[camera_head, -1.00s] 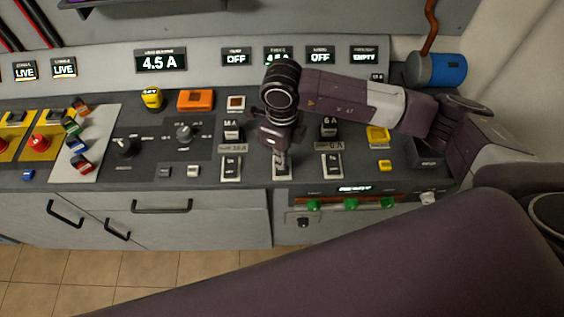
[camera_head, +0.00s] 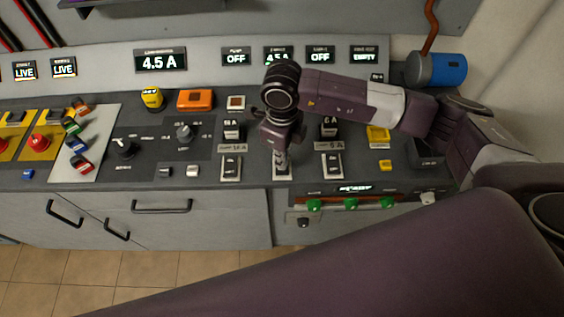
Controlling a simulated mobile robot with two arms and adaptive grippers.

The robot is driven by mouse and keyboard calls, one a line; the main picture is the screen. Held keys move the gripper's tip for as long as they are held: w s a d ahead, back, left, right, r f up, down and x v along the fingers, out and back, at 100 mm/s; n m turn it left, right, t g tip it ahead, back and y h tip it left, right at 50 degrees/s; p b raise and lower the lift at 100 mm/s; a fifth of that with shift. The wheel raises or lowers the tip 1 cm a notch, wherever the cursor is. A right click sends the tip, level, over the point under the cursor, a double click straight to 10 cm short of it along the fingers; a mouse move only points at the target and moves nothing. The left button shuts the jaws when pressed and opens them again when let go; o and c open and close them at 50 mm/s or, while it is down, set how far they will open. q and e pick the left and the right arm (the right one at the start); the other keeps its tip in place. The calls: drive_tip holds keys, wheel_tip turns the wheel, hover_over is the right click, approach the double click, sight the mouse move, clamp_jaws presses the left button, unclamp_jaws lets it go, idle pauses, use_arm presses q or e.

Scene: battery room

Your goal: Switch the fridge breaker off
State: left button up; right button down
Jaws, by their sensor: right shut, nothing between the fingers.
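Three breakers stand in a row on the dark console top. The middle breaker (camera_head: 282,174) is mostly hidden under my right gripper (camera_head: 280,161). The left breaker (camera_head: 231,168) and the right breaker (camera_head: 332,166) are in plain view. My right gripper is shut, empty, and points down at the middle breaker; I cannot tell whether it touches the rocker. The display above the middle breaker (camera_head: 278,55) reads about 4.5 A and is partly hidden by my arm. The displays on either side read OFF. My left gripper is not in view.
A large display (camera_head: 161,60) reads 4.5 A. A rotary knob (camera_head: 184,132), an orange box (camera_head: 195,99) and a yellow button (camera_head: 378,135) sit on the console. Green knobs (camera_head: 351,204) line the front edge below the breakers. A blue cylinder (camera_head: 442,69) is at the right.

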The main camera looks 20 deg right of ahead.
drive_tip(key=shift+f+b, duration=0.95)
drive_tip(key=shift+f, duration=0.15)
drive_tip(key=shift+r, duration=0.15)
drive_tip(key=shift+r+p, duration=1.75)
drive_tip(key=shift+r, duration=1.7)
